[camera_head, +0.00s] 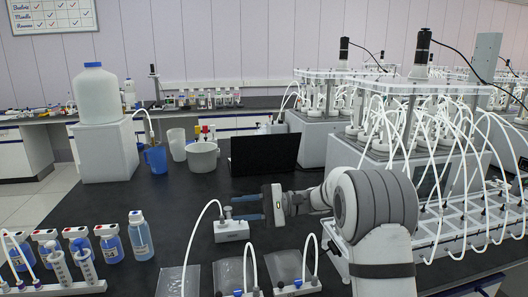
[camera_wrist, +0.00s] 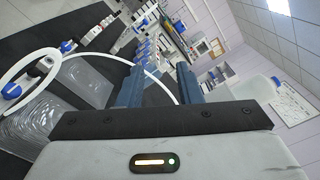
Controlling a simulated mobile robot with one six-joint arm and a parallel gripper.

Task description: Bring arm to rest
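My gripper (camera_head: 238,208) reaches left over the dark bench in the head view, at the end of my grey-white arm. Its two blue fingers are apart, with nothing visible held between them. In the wrist view the fingers of my gripper (camera_wrist: 160,84) also stand apart, with a white tube curving past behind them. A small white block with a tube (camera_head: 231,231) lies just below the fingers in the head view; I cannot tell whether they touch it.
Clear bags (camera_head: 236,274) with tubes lie at the front. A black laptop (camera_head: 264,154) and white bucket (camera_head: 202,157) stand behind.

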